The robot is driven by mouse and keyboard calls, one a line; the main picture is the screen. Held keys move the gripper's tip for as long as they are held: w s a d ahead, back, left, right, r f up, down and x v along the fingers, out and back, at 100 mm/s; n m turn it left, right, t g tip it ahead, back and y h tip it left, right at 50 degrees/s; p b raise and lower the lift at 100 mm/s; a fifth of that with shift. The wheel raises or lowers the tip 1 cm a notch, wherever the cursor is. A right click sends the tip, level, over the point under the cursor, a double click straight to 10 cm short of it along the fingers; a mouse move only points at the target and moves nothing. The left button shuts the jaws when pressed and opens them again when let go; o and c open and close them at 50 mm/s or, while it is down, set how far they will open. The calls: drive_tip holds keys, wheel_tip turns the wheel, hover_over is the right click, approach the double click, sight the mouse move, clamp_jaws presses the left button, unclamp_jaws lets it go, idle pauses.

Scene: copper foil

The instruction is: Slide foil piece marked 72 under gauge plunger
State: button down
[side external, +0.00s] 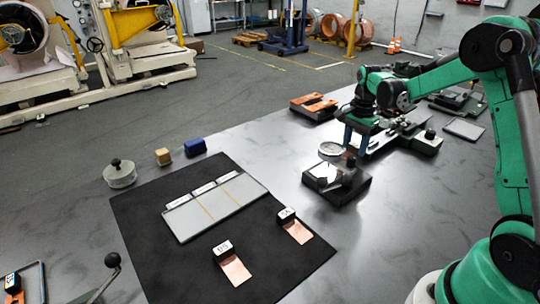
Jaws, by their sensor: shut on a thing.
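My gripper (357,144), with blue fingers, points down just behind and right of the gauge. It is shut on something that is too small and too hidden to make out. The gauge (331,149) has a round pale dial above a dark square base (352,189) with a bright reflection on it. Its plunger cannot be made out.
A grey tray with three labelled sections (212,212) lies on the black mat (150,240). A round knobbed weight (120,177), a tan block (163,157) and a blue block (195,147) stand behind it. A copper-topped stack (314,106) stands farther back.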

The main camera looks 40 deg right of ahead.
drive_tip(key=shift+f, duration=0.6)
idle(0.3)
drive_tip(key=shift+a, duration=2.55)
idle(2.1)
drive_tip(key=shift+f, duration=0.1)
idle(0.4)
drive_tip(key=c, duration=0.7)
unclamp_jaws()
drive_tip(key=shift+o, duration=0.2)
drive_tip(key=shift+r, duration=1.5)
drive_tip(key=shift+o, duration=0.2)
drive_tip(key=o, duration=0.5)
